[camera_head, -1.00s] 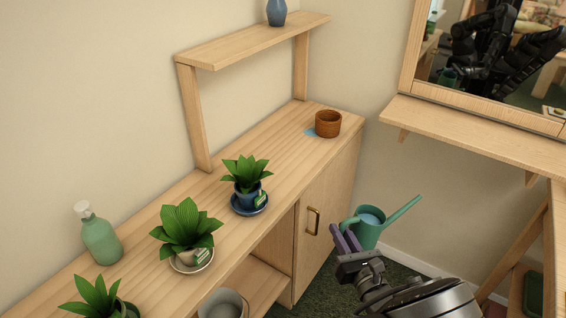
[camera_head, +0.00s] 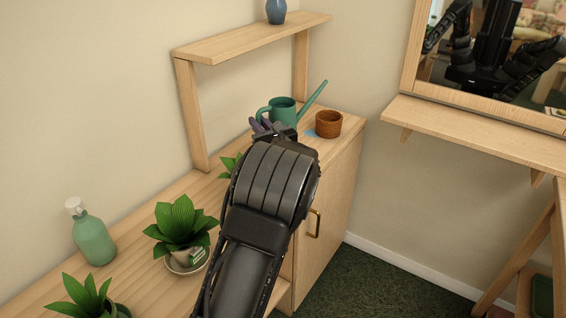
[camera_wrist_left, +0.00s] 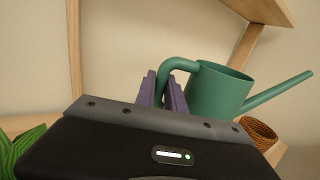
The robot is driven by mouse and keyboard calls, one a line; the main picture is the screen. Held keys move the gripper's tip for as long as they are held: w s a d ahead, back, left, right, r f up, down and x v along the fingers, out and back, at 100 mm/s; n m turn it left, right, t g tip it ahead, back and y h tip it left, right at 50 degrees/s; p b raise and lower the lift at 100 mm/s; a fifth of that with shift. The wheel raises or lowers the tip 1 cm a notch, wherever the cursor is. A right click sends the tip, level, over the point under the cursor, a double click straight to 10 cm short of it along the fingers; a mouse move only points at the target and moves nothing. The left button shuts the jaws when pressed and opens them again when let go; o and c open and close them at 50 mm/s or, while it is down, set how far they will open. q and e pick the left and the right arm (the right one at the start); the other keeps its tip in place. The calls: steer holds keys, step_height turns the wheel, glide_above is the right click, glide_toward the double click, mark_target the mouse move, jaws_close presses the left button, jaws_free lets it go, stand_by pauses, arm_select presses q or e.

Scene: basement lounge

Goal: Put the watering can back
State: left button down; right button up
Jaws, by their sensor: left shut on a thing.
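The green watering can (camera_head: 283,111) is over the far end of the wooden counter, under the raised shelf, with its spout pointing up to the right. My left gripper (camera_head: 264,126) is shut on its handle; in the left wrist view the purple fingers (camera_wrist_left: 162,91) close on the handle and the can (camera_wrist_left: 216,92) looks upright. I cannot tell whether its base touches the counter. My right gripper is not in view.
The brown pot (camera_head: 328,124) stands just right of the can, near the counter's end. The raised shelf (camera_head: 250,39) with a blue vase (camera_head: 276,11) is above. Potted plants (camera_head: 181,228) and a green bottle (camera_head: 93,238) stand nearer. My arm hides much of one plant.

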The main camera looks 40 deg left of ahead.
arm_select(q)
step_height(320, 180, down, 6)
stand_by(0.5)
steer(key=shift+d+f, duration=0.1)
steer(key=shift+f, duration=0.1)
steer(key=shift+f, duration=1.75)
steer(key=shift+f+b, duration=0.1)
steer(key=shift+b, duration=0.25)
steer(key=c, duration=1.4)
jaws_free()
steer(key=shift+f, duration=0.1)
steer(key=shift+r, duration=0.2)
